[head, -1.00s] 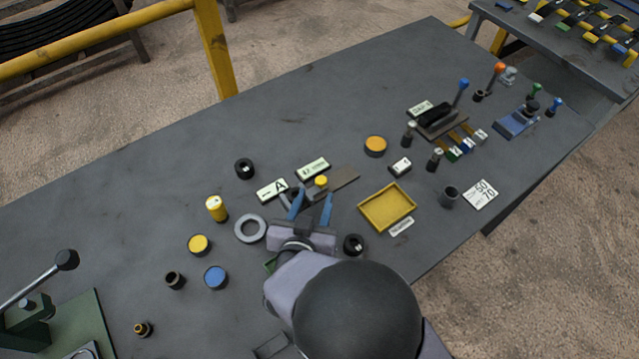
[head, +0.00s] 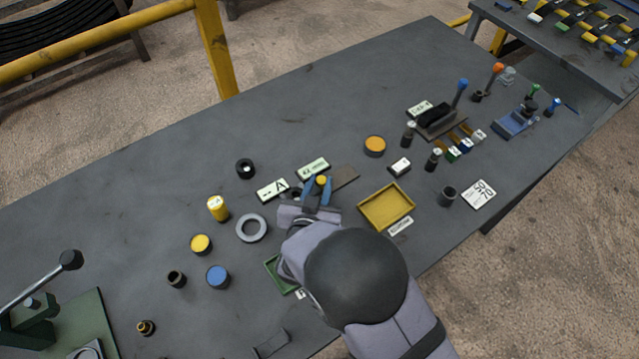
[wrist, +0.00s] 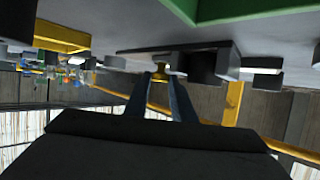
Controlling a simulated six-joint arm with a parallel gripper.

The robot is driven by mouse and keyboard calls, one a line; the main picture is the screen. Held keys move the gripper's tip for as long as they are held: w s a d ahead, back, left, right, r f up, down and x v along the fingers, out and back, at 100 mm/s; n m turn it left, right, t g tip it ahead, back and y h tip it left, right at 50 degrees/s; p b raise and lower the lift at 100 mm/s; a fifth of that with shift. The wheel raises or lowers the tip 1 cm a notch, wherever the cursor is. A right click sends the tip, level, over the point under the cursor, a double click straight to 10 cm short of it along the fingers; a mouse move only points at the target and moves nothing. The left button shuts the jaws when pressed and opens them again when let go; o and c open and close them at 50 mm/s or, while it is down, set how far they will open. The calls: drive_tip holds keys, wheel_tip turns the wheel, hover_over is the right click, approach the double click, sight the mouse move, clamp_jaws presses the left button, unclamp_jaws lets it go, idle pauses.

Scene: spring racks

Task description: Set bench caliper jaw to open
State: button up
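In the wrist view the fingers (wrist: 160,84) flank the knob (wrist: 160,71) closely, with no clear gap. My gripper and wrist hide part of the jaw. How far the jaw is open cannot be told.
A green tray (head: 277,281) is partly under my arm. A blue puck (head: 218,277) stands front left. The bench behind the labels is clear.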

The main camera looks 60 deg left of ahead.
clamp_jaws()
drive_tip(key=shift+w+b, duration=0.4)
drive_tip(key=shift+w, duration=1.55)
drive_tip(key=shift+s+r, duration=0.1)
drive_tip(key=o, duration=0.6)
unclamp_jaws()
drive_tip(key=shift+d, duration=0.1)
